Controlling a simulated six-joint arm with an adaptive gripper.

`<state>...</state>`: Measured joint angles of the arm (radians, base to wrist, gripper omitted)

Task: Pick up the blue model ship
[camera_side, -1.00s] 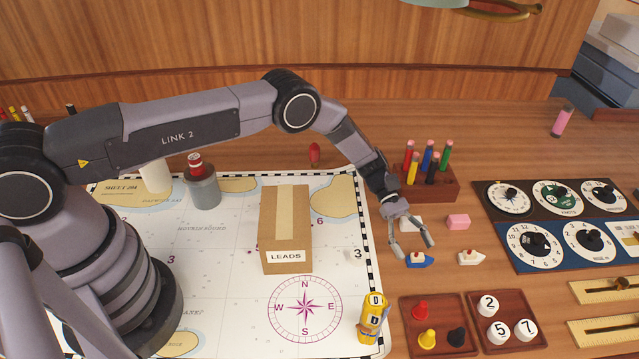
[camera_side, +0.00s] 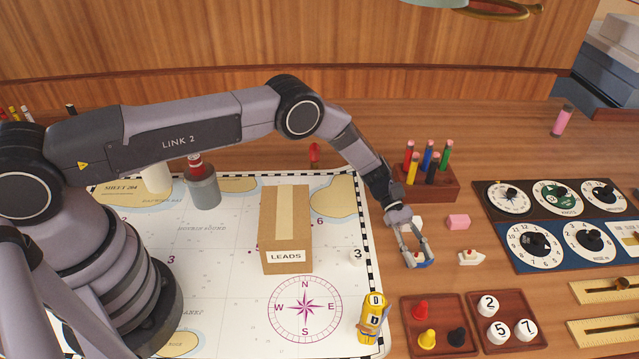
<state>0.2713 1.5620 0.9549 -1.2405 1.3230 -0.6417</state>
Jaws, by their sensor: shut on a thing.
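The blue model ship (camera_side: 424,263) sits on the wooden desk just right of the chart's edge, mostly covered by the fingers. My gripper (camera_side: 418,262) reaches down over it and is shut on it, one finger on each side. Whether the ship touches the desk cannot be told. A white model ship with a red part (camera_side: 471,258) stands to its right. A white object (camera_side: 410,224) is partly hidden behind my gripper.
A pink block (camera_side: 458,222) and a pen rack (camera_side: 428,180) stand behind. Trays with pawns (camera_side: 410,341) and numbered discs (camera_side: 517,309) lie in front. Dial panels (camera_side: 510,230) are at right.

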